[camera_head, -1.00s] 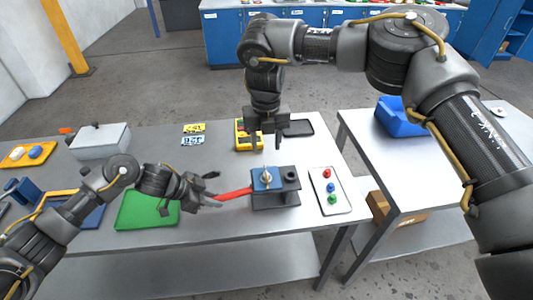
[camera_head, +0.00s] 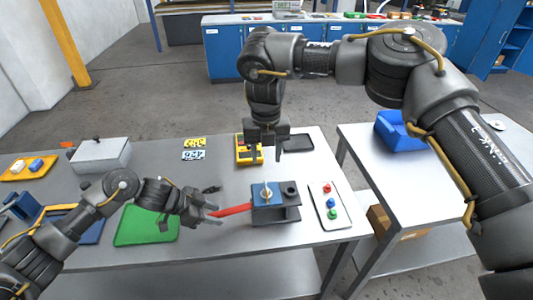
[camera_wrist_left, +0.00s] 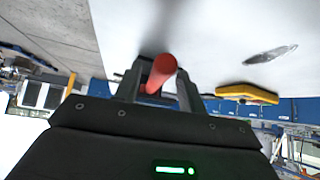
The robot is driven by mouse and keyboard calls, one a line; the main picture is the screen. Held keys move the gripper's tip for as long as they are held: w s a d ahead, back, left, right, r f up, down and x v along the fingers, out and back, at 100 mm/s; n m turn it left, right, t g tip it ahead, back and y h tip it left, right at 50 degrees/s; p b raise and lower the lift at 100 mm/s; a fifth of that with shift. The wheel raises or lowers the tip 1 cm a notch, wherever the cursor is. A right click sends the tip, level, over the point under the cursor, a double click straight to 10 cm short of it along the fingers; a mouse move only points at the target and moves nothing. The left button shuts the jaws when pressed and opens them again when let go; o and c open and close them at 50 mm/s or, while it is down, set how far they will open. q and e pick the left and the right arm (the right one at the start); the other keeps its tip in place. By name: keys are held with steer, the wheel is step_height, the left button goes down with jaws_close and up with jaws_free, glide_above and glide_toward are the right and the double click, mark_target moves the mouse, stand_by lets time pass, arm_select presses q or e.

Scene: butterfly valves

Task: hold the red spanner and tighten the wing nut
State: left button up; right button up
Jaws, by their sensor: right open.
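The red spanner (camera_head: 235,210) reaches left from the blue-topped block (camera_head: 283,213). The wing nut (camera_head: 266,192) stands upright on top of this block. My left gripper (camera_head: 212,213) is at the spanner's free handle end. In the left wrist view the red handle (camera_wrist_left: 163,70) lies between its two fingers, which look apart, with no clear grip on it. The spanner's far end is hidden at the block. My right gripper (camera_head: 267,146) is open and empty, pointing down behind the block, above a yellow case.
The yellow case (camera_head: 243,155) and a dark tray (camera_head: 298,143) lie behind the block. A green mat (camera_head: 140,232) lies left, and a grey box (camera_head: 100,155) stands further back.

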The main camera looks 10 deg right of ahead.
arm_select(q)
steer(key=shift+r+p, duration=3.25)
steer(key=shift+r, duration=0.1)
steer(key=shift+f, duration=0.1)
steer(key=shift+d, duration=0.1)
